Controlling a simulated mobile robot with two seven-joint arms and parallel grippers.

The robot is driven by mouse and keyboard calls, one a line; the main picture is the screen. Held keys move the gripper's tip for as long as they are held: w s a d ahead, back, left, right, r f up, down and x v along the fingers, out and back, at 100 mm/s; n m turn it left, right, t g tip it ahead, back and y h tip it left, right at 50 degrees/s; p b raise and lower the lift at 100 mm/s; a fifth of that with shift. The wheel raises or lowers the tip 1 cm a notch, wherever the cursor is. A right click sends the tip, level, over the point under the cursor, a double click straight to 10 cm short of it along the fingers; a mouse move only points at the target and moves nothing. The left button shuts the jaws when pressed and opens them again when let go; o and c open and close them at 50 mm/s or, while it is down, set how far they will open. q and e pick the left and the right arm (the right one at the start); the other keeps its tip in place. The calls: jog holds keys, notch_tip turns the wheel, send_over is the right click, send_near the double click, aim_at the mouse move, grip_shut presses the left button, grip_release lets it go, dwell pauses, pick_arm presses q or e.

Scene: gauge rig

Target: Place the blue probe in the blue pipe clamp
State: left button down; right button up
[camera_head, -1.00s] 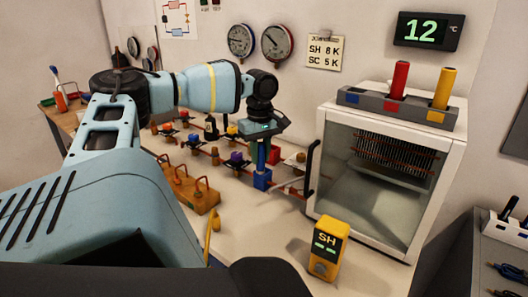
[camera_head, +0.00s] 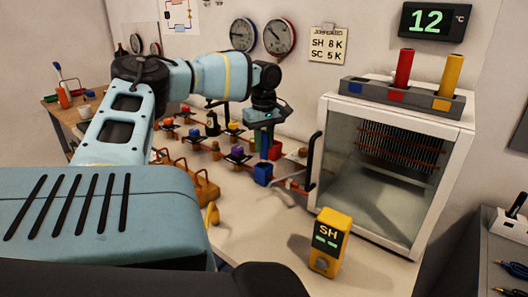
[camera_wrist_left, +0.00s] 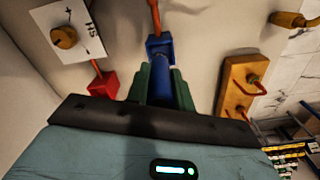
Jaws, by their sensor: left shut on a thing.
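My left gripper (camera_head: 265,135) points down over the workbench, its green fingers shut on the blue probe (camera_head: 265,146). The probe hangs roughly upright above the blue pipe clamp (camera_head: 262,174), a small blue block on the pipework left of the glass-fronted cabinet. In the left wrist view the probe (camera_wrist_left: 161,88) lies between the green fingers and lines up with the blue clamp (camera_wrist_left: 159,47). Its tip overlaps the clamp there, so I cannot tell whether they touch. My right gripper is not in view.
A red clamp (camera_head: 274,150) sits close behind the blue one; it also shows in the wrist view (camera_wrist_left: 102,84). The cabinet (camera_head: 375,175) carries a rack (camera_head: 400,95) with red and yellow probes. A yellow SH meter (camera_head: 330,243) stands in front. A wooden block (camera_head: 205,191) is left.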

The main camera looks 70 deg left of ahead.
aim_at(264, 161)
pick_arm(q)
jog(key=shift+f, duration=1.45)
jog(key=shift+f, duration=0.2)
jog(key=c, duration=1.2)
grip_release()
notch_tip(264, 161, up, 12)
jog(key=shift+r, duration=0.2)
